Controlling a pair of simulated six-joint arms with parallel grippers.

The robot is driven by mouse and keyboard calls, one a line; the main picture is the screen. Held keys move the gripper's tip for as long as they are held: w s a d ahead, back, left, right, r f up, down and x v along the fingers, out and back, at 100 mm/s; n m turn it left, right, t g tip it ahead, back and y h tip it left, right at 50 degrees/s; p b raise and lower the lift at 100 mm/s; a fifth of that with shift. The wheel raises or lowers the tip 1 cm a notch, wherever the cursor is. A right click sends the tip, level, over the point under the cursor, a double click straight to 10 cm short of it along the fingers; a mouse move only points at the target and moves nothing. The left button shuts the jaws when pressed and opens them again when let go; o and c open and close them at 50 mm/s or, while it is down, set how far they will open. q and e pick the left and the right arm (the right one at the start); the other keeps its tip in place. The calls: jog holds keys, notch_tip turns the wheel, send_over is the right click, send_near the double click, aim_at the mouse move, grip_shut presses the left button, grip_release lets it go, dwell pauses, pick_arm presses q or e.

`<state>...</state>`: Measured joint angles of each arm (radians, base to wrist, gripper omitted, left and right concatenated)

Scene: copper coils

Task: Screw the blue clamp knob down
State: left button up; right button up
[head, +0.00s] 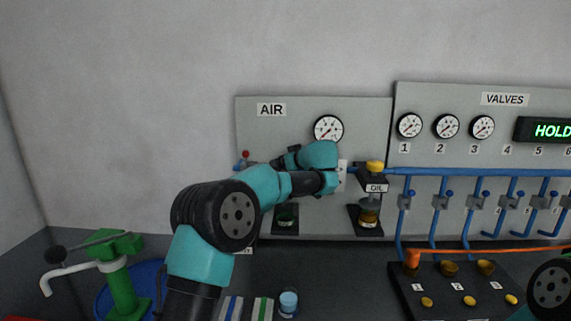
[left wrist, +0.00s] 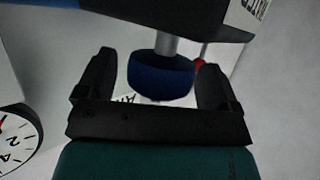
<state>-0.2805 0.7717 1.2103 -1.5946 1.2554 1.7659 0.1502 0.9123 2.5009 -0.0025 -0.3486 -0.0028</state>
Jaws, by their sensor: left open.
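The blue clamp knob (left wrist: 160,82) shows in the left wrist view as a dark blue round cap on a grey metal shaft. The shaft runs into a dark body at the top of that view. My left gripper (left wrist: 157,65) is open, with one black finger on each side of the knob and a visible gap on both sides. In the head view my left gripper (head: 291,157) is at the AIR panel (head: 360,109), below its gauge, mostly hidden behind my own wrist. I cannot make out the knob there. My right gripper is out of view.
A red-topped valve (head: 245,155) sits left of my left gripper. A yellow-capped OIL unit (head: 370,210) is to its right. A green stand (head: 122,285) with a blue basin is at lower left. A black tray (head: 455,298) with several knobs is at lower right.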

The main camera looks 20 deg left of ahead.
pick_arm(q)
jog(key=c, duration=0.9)
jog(key=shift+a+m+t, duration=0.1)
jog(key=shift+m+t, duration=0.2)
jog(key=m+t+h, duration=0.3)
jog(key=m+h, duration=0.1)
jog(key=shift+a+m+h, duration=0.15)
jog(key=shift+m+h, duration=0.15)
jog(key=m+t+h, duration=0.1)
jog(key=m+h, duration=0.3)
jog(key=shift+t+h, duration=0.4)
jog(key=shift+w+r+m+h, duration=0.1)
jog(key=shift+r+m+h, duration=0.05)
jog(key=shift+m+h, duration=0.65)
jog(key=shift+r+m+h, duration=0.1)
jog(key=shift+m+h, duration=0.6)
jog(key=shift+h, duration=0.1)
jog(key=shift+d+f+m+h, duration=0.2)
jog(key=shift+m+h, duration=0.1)
jog(key=shift+h, duration=0.1)
